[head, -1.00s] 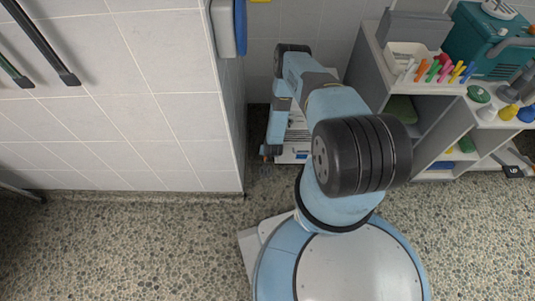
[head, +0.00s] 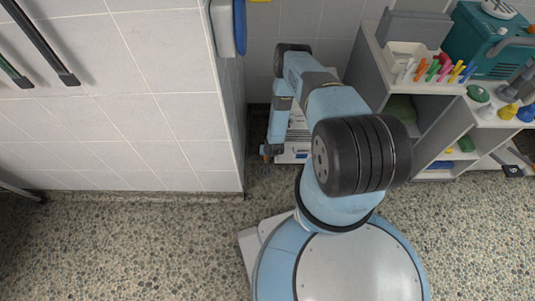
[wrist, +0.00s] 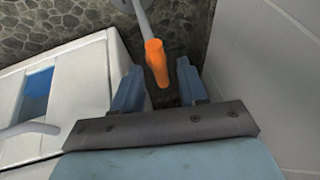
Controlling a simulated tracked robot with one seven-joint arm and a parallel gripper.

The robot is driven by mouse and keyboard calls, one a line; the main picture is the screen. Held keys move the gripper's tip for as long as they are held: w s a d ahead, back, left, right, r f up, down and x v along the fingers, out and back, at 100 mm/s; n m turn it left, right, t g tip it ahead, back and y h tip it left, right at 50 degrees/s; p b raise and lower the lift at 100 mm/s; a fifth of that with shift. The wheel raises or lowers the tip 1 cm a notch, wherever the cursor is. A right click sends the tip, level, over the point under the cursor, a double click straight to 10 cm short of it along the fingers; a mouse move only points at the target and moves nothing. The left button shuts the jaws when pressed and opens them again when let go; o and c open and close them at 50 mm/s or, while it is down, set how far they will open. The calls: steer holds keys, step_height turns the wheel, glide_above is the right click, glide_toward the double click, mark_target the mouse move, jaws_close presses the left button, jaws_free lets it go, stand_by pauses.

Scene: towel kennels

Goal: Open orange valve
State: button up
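The orange valve handle (wrist: 156,62) shows in the wrist view, at the end of a grey pipe or lever (wrist: 141,16). My gripper (wrist: 158,78) is open, with one blue finger on each side of the orange handle. The handle's lower end lies between the fingers, and I see gaps on both sides. I cannot tell how deep it sits between them. In the head view my arm hides most of the gripper and the valve; only a small speck of orange shows near the arm's far end.
A white box (wrist: 70,85) with a blue panel stands left of the gripper, and a pale wall (wrist: 270,80) is close on the right. Pebbled floor (head: 110,245) is clear in front.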

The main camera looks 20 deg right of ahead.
steer(key=shift+r, duration=0.15)
steer(key=v, duration=1.3)
steer(key=shift+s+r, duration=0.15)
